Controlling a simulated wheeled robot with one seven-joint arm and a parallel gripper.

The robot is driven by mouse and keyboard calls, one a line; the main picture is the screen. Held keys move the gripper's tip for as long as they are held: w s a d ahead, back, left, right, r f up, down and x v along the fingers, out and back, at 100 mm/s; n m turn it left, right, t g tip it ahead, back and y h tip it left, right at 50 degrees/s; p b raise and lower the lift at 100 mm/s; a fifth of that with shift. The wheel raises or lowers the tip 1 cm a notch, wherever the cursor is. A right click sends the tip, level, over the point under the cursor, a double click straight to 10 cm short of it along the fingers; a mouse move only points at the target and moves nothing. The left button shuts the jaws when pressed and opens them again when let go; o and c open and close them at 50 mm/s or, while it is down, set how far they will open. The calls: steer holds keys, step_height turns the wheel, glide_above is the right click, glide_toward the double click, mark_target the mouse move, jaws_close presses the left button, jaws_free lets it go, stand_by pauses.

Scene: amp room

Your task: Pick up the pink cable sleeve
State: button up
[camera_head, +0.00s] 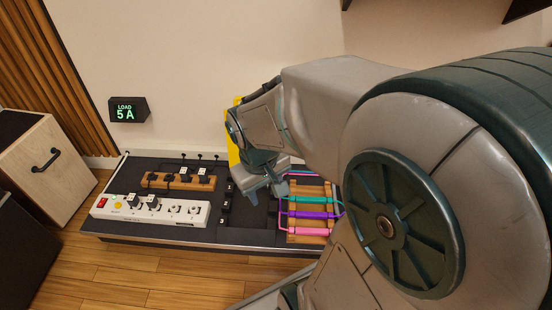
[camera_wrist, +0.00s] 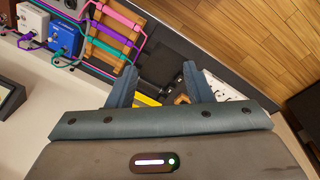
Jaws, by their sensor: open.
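The pink cable sleeve (camera_head: 308,231) lies across the front end of a wooden rack (camera_head: 309,239) on a dark board. Purple (camera_head: 308,214) and teal (camera_head: 308,200) sleeves lie behind it. In the wrist view the pink sleeve (camera_wrist: 122,17) is near the top edge, left of the fingers. My gripper (camera_head: 267,193) is above the board, left of the rack and farther back than the pink sleeve. Its two fingers (camera_wrist: 160,68) are spread with nothing between them. My arm hides the right side of the rack.
A white power strip (camera_head: 150,209) with plugs and a wooden block (camera_head: 180,182) are on the board's left. A display reading "LOAD 5 A" (camera_head: 127,110) is on the wall. Blue (camera_wrist: 65,37) and white (camera_wrist: 32,20) boxes with cables stand beside the rack. The wooden floor (camera_head: 150,270) in front is clear.

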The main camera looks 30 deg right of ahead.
steer(key=w+d+f+n+g+h+p, duration=0.1)
steer(key=w+d+f+n+h+p, duration=0.3)
steer(key=d, duration=0.7)
steer(key=n+y+p, duration=0.5)
steer(key=n, duration=0.2)
glide_above(314, 231)
step_height(314, 231, down, 22)
steer(key=f+b, duration=0.1)
steer(key=f, duration=0.1)
steer(key=f+b, duration=0.2)
steer(key=f, duration=0.1)
steer(key=f+b, duration=0.2)
steer(key=shift+w+d+f, duration=0.15)
steer(key=shift+d, duration=0.15)
steer(key=shift+a+f+b, duration=0.15)
steer(key=shift+f+b, duration=1.05)
steer(key=shift+f, duration=0.3)
steer(key=shift+a+f+b, duration=0.15)
steer(key=shift+f+b, duration=1)
steer(key=shift+f, duration=0.35)
jaws_close()
